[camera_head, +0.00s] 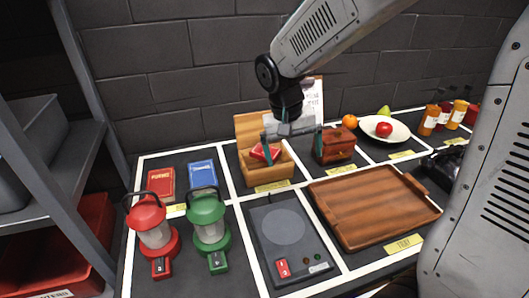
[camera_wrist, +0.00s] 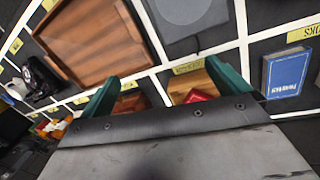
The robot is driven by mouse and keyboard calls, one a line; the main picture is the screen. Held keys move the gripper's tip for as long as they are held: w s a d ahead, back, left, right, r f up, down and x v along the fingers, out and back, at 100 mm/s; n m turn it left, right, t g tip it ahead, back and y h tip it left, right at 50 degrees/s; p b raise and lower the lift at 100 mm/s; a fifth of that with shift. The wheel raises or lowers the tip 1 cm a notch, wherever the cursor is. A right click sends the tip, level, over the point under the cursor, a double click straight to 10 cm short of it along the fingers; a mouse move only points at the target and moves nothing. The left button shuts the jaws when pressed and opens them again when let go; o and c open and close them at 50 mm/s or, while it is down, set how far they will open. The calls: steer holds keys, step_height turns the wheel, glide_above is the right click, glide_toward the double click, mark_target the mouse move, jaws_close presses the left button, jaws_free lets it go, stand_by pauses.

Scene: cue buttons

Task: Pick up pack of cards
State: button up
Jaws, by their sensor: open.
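A small red block-like packet, which looks like the pack of cards (camera_head: 262,153), lies tilted in an open wooden box (camera_head: 250,177) with a tall back panel. In the wrist view the red packet (camera_wrist: 198,96) shows near the right finger, partly hidden by my gripper body. My gripper (camera_head: 293,152) is open and empty, its teal fingers apart, above and around the right side of the wooden box. Its left finger appears in front of the packet in the head view. I cannot tell the exact height gap.
A brown chest (camera_head: 333,146) stands close right of the box. A wooden tray (camera_head: 372,207), a grey scale-like device (camera_head: 282,228), red (camera_head: 155,228) and green (camera_head: 208,222) lanterns, and red (camera_head: 160,182) and blue (camera_head: 202,174) books surround it. A plate with fruit (camera_head: 398,137) is farther right.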

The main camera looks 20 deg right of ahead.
steer(key=w+f+m+t, duration=0.1)
steer(key=w, duration=0.4)
steer(key=w+a+f+m, duration=0.1)
steer(key=w+m, duration=0.1)
steer(key=w, duration=0.3)
steer(key=w+a+f+m+t, duration=0.1)
steer(key=w+m, duration=0.1)
steer(key=w, duration=0.3)
steer(key=shift+f+t, duration=0.25)
steer(key=shift+t, duration=0.05)
steer(key=shift+w+a+m, duration=0.15)
steer(key=shift+w+m, duration=0.15)
steer(key=shift+m, duration=0.4)
steer(key=x, duration=0.7)
steer(key=shift+w+a+f, duration=0.2)
steer(key=shift+w+f, duration=0.05)
steer(key=shift+w, duration=0.1)
steer(key=shift+c, duration=0.3)
steer(key=c, duration=1)
steer(key=shift+o, duration=0.2)
steer(key=shift+r, duration=0.1)
